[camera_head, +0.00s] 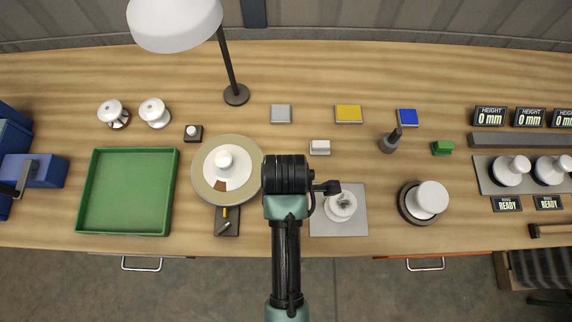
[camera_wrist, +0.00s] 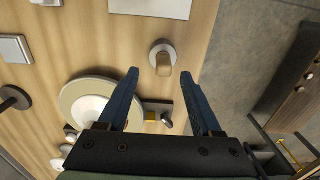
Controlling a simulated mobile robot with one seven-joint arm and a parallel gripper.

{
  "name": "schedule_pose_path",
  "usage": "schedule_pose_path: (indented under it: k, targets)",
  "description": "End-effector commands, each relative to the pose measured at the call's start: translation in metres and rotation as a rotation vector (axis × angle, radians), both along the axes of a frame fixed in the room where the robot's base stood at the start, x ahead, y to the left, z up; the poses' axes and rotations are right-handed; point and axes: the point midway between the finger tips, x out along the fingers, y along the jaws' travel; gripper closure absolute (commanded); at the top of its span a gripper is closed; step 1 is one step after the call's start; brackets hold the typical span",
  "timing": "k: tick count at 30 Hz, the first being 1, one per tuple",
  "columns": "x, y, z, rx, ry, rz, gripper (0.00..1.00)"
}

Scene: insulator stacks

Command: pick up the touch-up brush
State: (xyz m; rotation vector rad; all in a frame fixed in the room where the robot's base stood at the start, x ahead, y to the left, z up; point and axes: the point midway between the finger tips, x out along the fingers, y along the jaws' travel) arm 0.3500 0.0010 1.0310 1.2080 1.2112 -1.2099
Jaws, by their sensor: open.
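A small dark rest (camera_head: 233,211) lies at the table's front, just below the tan round plate. On it are a yellow piece (camera_head: 225,212) and a slanted grey piece (camera_head: 222,228), which look like the touch-up brush; they are too small to be sure. In the wrist view the rest (camera_wrist: 158,106) shows between the fingers, with the yellow piece (camera_wrist: 150,116) and the grey end (camera_wrist: 167,121) towards the palm. My gripper (camera_wrist: 160,80) is open and empty above the table. In the head view my arm hides its fingers.
The tan round plate (camera_head: 200,186) with a white disc stands close beside the rest. A round-based post (camera_wrist: 161,56) shows near the fingertips. A grey plate (camera_head: 355,226) with a white insulator lies right of my arm. A green tray (camera_head: 84,200) is at left.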

Motion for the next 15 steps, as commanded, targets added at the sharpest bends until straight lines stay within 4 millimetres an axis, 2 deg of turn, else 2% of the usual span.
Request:
schedule_pose_path:
  k: [5,15]
  targets:
    - [-0.002,0.000,-0.010,0.000,0.002,-0.001,0.34]
    - [-0.006,-0.001,-0.052,0.000,0.000,-0.001,0.34]
